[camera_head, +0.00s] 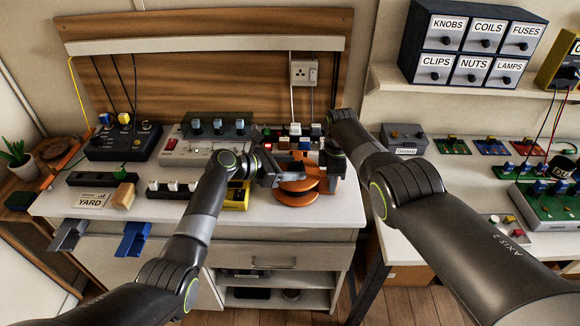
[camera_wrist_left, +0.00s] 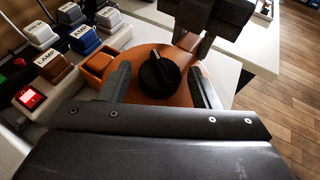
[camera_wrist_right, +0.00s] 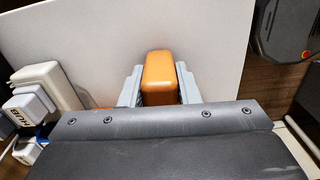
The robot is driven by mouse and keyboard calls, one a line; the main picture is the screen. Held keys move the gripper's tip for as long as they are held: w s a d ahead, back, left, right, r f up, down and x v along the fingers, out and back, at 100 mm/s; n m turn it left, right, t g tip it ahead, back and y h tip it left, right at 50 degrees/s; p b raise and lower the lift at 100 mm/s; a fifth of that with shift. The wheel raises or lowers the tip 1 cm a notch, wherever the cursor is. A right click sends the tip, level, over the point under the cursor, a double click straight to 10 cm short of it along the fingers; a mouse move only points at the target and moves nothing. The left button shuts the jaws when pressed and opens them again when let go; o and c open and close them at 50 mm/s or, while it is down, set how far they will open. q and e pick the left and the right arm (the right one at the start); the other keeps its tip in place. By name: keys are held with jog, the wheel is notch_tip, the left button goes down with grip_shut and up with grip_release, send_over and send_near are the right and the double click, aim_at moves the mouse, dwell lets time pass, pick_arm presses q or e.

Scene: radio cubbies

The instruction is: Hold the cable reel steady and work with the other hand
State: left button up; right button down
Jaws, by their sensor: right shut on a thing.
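The orange cable reel (camera_head: 299,197) stands near the front right of the white bench, partly hidden by my grippers. In the left wrist view its round orange face (camera_wrist_left: 145,58) carries a black knob (camera_wrist_left: 159,74). My left gripper (camera_wrist_left: 163,88) is open, with one finger on each side of the knob and visible gaps between. My right gripper (camera_wrist_right: 160,88) is shut on an orange upright block (camera_wrist_right: 158,72). In the left wrist view this block shows at the reel's far edge, below my right gripper. Whether it is part of the reel is hard to tell.
Labelled blocks, including a LAMP block (camera_wrist_left: 50,66), and a red switch (camera_wrist_left: 30,97) stand close left of the reel. A grey control box (camera_head: 205,150) is behind. A second bench (camera_head: 455,185) with circuit boards is at the right, beyond a gap.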

pick_arm(q)
jog(key=c, duration=0.7)
jog(key=shift+w+a+f+m+g+h, duration=0.1)
jog(key=shift+w+m+g+h, duration=0.15)
jog(key=shift+m+g, duration=0.55)
jog(key=shift+w+m+g+h, duration=0.1)
jog(key=shift+m+g+h, duration=0.25)
jog(key=shift+m+g, duration=0.4)
jog(key=shift+c, duration=0.3)
jog(key=shift+w+f+m+g, duration=0.1)
jog(key=shift+m+g, duration=0.25)
jog(key=shift+g, duration=0.2)
jog(key=shift+m+g, duration=0.4)
jog(key=o, duration=1)
jog(key=shift+a+r, duration=0.15)
jog(key=shift+r, duration=0.05)
jog(key=v, duration=1.1)
jog(key=shift+a, duration=0.45)
